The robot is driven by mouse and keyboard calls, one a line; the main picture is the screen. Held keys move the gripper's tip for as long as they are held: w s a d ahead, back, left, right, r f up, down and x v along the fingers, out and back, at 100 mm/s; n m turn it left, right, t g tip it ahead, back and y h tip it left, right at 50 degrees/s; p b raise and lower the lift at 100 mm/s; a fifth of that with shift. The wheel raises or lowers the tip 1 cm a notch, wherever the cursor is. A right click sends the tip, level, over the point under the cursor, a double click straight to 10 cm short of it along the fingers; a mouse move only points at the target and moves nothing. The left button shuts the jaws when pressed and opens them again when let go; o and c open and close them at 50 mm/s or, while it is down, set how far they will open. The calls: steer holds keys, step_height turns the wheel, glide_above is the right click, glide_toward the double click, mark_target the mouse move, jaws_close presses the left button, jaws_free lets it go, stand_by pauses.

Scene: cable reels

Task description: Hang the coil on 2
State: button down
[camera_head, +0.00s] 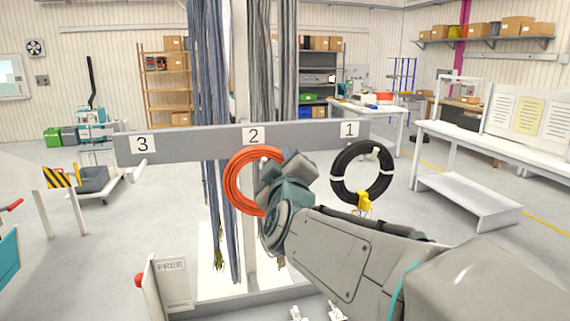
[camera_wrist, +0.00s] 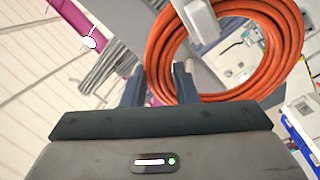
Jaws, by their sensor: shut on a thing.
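The orange coil (camera_head: 238,183) hangs upright in front of the grey rail, just below the number 2 label (camera_head: 254,136). My gripper (camera_head: 262,190) is at the coil's right side in the head view and hides part of it. In the wrist view, the two fingers (camera_wrist: 160,85) are closed on the lower left part of the coil (camera_wrist: 285,60). A pale hook end (camera_wrist: 200,20) overlaps the coil's upper part there. I cannot tell whether the coil's weight rests on it. Hook 2 is hidden in the head view.
Hook 3 (camera_head: 137,172) is bare at the rail's left end (camera_head: 180,142). Grey cable bundles (camera_head: 208,70) hang behind the rail.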

steer(key=shift+c, duration=2.1)
jaws_free()
